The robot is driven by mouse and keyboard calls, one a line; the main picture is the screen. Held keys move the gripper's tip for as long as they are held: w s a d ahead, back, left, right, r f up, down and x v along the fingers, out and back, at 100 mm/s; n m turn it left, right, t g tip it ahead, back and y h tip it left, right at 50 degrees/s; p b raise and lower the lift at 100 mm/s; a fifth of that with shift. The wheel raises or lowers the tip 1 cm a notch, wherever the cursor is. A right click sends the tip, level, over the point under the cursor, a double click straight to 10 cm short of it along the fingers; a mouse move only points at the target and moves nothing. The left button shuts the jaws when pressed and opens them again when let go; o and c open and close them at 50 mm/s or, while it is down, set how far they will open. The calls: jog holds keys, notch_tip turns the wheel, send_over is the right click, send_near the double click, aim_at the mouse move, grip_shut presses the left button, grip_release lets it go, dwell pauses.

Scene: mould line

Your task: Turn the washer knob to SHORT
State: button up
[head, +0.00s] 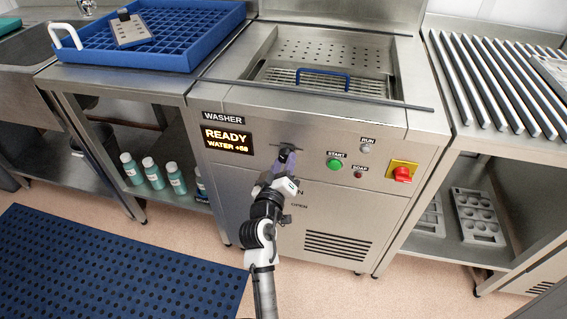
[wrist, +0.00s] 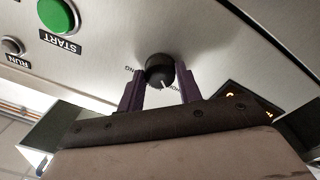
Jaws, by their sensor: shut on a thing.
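The washer knob (wrist: 159,68) is a round black knob with a white pointer line on the washer's steel front. In the wrist view its pointer aims down and slightly right, toward lettering partly covered by my gripper. More lettering shows left of the knob; I cannot read either label fully. My gripper (wrist: 160,88) has its two dark purple fingers on either side of the knob, shut on it. In the head view my gripper (head: 286,160) reaches the panel right of the READY display, and the knob is mostly hidden there.
The green START button (head: 334,164), RUN lamp (head: 366,149), SOAP lamp (head: 358,174) and red switch (head: 402,174) on its yellow plate are right of the knob. The READY display (head: 227,139) is left. The washer's basin (head: 390,75) is open above.

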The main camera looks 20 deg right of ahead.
jog(key=shift+r, duration=0.1)
jog(key=o, duration=1)
